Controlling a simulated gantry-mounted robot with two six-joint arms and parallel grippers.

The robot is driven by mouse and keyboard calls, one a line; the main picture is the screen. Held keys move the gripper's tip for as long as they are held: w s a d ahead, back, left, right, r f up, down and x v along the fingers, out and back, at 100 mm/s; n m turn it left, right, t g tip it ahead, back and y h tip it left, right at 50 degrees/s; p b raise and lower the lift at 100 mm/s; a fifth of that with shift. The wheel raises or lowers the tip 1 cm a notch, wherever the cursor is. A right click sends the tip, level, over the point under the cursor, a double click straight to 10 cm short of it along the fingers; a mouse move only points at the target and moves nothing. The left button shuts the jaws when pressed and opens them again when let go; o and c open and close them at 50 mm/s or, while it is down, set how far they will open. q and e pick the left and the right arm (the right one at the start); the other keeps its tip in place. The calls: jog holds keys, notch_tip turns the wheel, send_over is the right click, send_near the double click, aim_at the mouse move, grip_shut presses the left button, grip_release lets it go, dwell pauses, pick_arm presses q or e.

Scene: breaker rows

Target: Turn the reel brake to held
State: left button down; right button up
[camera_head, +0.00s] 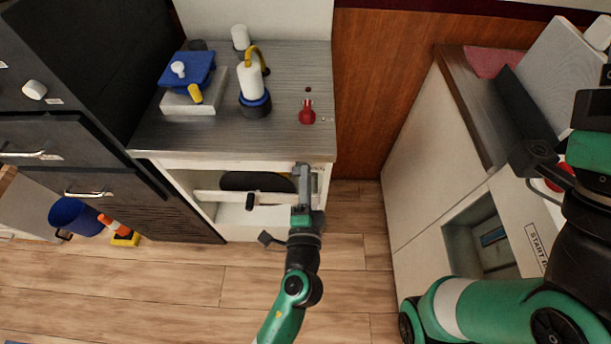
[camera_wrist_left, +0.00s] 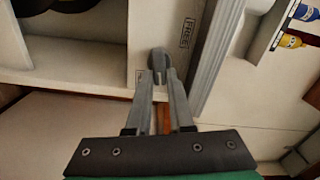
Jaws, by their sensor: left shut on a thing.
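The reel brake looks to be a dark grey rounded handle (camera_wrist_left: 158,62) on a pale panel in the left wrist view. A label reading FREE (camera_wrist_left: 189,32) is beside it; a second label, nearer my fingers, is too small to read. My left gripper (camera_wrist_left: 161,82) is shut on the handle. In the head view, my left gripper (camera_head: 302,188) is at the right side of the cabinet's open front and hides the handle. A dark round reel (camera_head: 255,182) sits inside the cabinet. My right gripper is partly visible at the right edge, its jaws unclear.
A white bar (camera_head: 220,196) crosses the opening. A blue bucket (camera_head: 75,214) stands at left. A grey rail (camera_wrist_left: 207,60) runs close beside my fingers.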

pick_arm(q)
jog(key=shift+f+m, duration=0.15)
jog(key=shift+m, duration=1.15)
jog(key=c, duration=0.8)
grip_release()
jog(key=s+p, duration=0.2)
jog(key=s, duration=0.9)
jog(key=shift+s+a, duration=0.3)
jog(key=shift+s, duration=0.05)
